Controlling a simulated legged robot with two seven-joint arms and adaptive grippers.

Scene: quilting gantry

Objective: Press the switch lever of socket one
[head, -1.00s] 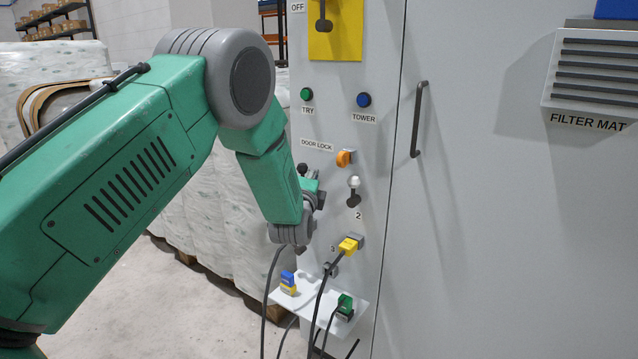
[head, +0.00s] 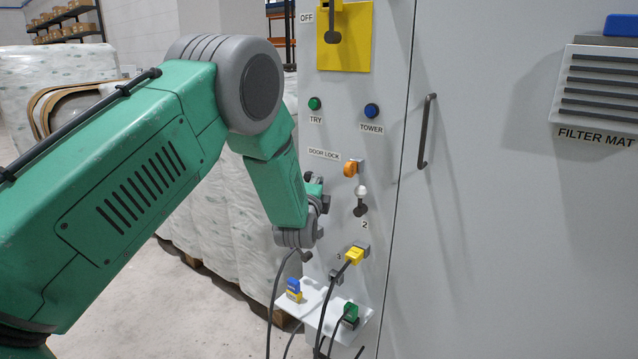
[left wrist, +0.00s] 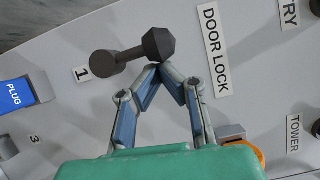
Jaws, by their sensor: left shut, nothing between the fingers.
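The switch lever of socket one shows in the left wrist view as a dark round base with a rod and a hexagonal knob (left wrist: 158,44). It stands beside the label "1" (left wrist: 81,74), its knob toward the DOOR LOCK label's side. My left gripper (left wrist: 162,70) is shut and empty, its fingertips right at the knob's lower edge in the picture. I cannot tell whether they touch. In the head view my left gripper (head: 319,196) is small and partly hidden by my arm at the grey panel. Socket one itself is not clearly visible. My right gripper is not in view.
Lever two (head: 360,208) and the orange door-lock knob (head: 350,169) are close to the right. Below are a yellow plug (head: 355,255) with a cable and a white shelf (head: 322,291) with a blue-yellow plug (head: 293,288) and a green plug (head: 351,312). Cables hang there.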

